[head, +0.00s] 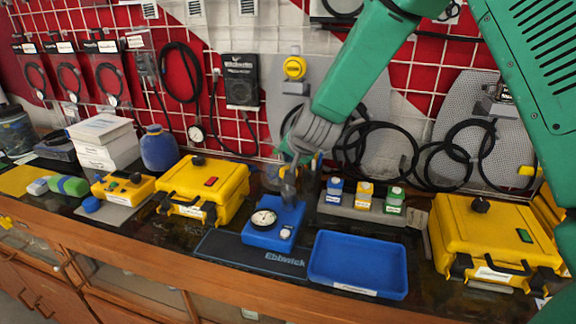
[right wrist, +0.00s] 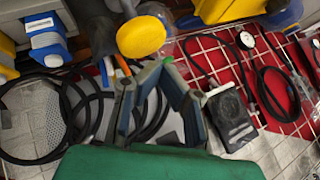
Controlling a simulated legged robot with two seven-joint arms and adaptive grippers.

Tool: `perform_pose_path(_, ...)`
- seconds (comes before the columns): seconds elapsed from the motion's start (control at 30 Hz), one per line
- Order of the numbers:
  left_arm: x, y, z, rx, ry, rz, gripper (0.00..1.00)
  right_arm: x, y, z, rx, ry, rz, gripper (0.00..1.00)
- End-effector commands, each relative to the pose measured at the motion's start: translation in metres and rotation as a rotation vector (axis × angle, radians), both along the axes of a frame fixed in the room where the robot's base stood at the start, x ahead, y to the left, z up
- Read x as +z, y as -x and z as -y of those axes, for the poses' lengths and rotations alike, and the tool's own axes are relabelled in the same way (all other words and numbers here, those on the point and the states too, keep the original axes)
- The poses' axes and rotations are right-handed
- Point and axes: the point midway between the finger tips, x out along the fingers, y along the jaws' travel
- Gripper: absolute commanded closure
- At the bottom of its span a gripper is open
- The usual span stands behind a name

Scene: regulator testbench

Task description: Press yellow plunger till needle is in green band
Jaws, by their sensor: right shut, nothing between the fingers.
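The blue regulator block (head: 272,228) stands on a dark mat, with a round white-faced gauge (head: 263,219) on top and a small white knob at its front right. The needle and any green band are too small to read. My right gripper (head: 289,192) is shut and empty, pointing down just above and behind the block, and hides part of its back. Its fingers also show in the right wrist view (right wrist: 162,70). A yellow round cap (right wrist: 141,37) is near the fingertips there; I cannot tell whether it is the plunger. My left gripper is out of view.
A blue tray (head: 358,262) lies right of the block, with a rack of small bottles (head: 362,205) behind it. Yellow cases stand left (head: 205,186) and right (head: 490,238). Cables hang on the wall grid behind.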

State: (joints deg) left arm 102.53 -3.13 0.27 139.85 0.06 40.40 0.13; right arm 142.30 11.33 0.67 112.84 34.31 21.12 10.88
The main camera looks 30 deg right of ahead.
Motion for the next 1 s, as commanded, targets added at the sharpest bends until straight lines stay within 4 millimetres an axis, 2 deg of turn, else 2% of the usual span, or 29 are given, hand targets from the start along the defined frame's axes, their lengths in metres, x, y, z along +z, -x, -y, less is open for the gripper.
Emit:
perform_pose_path(0.27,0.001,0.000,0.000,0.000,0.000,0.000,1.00,0.002,0.000,0.000,-0.001,0.001,0.001,1.00)
perform_pose_path(0.73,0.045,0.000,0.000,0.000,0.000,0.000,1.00,0.047,0.000,0.000,-0.001,0.001,0.002,1.00)
perform_pose_path(1.0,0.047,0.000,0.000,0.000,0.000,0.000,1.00,0.050,0.000,0.000,-0.001,0.001,0.001,1.00)
